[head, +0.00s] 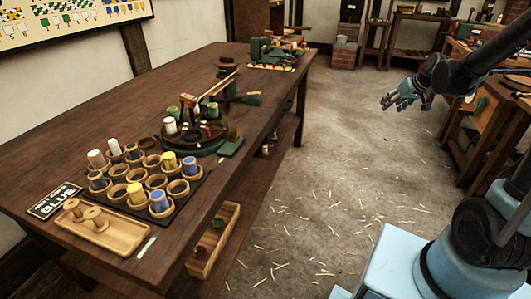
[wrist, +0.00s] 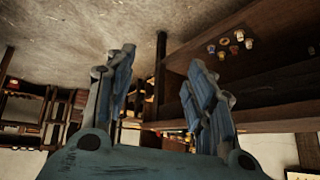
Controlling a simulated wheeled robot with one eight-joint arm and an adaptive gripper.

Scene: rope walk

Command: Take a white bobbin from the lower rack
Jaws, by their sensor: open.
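My gripper (head: 388,102) is open and empty, held in the air over the floor to the right of the long table. Its two blue fingers also show spread apart in the wrist view (wrist: 161,70). On the table's near end, a dark rack (head: 148,189) of round wooden cups holds white, yellow and blue bobbins. White bobbins stand at its back left, one (head: 96,158) beside another (head: 114,147). In the wrist view, several small bobbins (wrist: 224,43) stand on a dark wooden surface; one looks white (wrist: 239,35). I cannot tell which rack is the lower one.
A wooden tray (head: 112,234) with empty spools and a BLUE sign (head: 54,200) lie in front of the rack. A round green-and-wood device (head: 195,135) stands behind it. A wooden box (head: 214,245) sits below the tabletop. Straw-strewn floor (head: 325,185) is clear beside the table.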

